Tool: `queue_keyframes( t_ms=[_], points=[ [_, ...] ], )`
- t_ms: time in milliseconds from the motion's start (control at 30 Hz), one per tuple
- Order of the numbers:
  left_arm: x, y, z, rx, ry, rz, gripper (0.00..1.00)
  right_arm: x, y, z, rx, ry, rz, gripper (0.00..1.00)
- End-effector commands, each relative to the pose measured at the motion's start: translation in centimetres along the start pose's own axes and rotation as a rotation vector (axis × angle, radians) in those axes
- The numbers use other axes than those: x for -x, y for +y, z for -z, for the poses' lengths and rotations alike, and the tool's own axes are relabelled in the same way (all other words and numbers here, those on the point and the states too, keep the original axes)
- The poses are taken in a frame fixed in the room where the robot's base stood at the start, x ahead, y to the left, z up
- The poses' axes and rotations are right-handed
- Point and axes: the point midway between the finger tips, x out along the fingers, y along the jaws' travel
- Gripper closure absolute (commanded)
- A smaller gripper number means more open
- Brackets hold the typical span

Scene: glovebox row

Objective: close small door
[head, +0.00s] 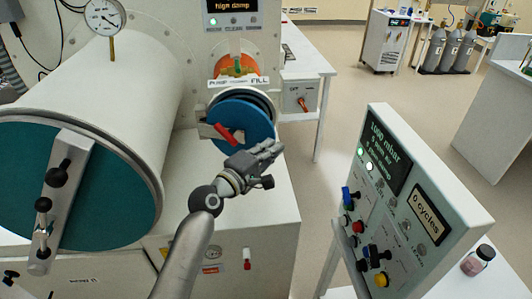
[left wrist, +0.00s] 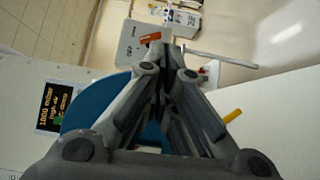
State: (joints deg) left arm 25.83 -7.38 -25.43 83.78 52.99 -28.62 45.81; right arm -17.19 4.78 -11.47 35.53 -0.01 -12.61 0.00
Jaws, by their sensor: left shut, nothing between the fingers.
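The small door is a round blue disc (head: 258,128) with a red handle (head: 228,134), at the front of the small round port in the head view. A dark ring shows behind its upper edge; I cannot tell if it sits flush. In the left wrist view part of the blue door (left wrist: 95,108) shows behind the fingers. My left gripper (head: 274,150) is shut and empty, just in front of and right of the door's lower edge. Its closed fingers also show in the left wrist view (left wrist: 166,62). I cannot tell whether they touch the door. My right gripper is not in view.
A large cylinder (head: 110,85) with a teal door (head: 100,205) and a clamp bar stands at left. A tilted control panel (head: 415,200) with knobs stands at right, a small jar (head: 478,260) beside it. Open floor (head: 345,90) lies behind.

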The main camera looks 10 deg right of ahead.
Motion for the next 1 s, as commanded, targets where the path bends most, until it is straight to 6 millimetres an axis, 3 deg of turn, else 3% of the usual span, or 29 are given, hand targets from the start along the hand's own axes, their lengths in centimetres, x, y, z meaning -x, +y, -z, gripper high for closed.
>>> queue_keyframes(
  t_ms=[267, 700, 867, 1000],
  points=[
    [-0.7, 0.0, 0.1, 0.001, 0.034, 0.0, 1.0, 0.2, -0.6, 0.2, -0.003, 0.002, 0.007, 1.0],
    [-0.6, -0.1, 0.2, 0.0, 0.036, 0.0, 1.0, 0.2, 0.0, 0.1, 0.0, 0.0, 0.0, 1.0],
    [0.5, -0.1, 0.2, 0.001, 0.037, 0.0, 1.0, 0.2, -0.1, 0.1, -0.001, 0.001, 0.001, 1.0],
    [2.5, -0.2, 0.1, -0.001, 0.038, 0.001, 1.0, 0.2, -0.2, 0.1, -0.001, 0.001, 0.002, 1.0]
  ],
)
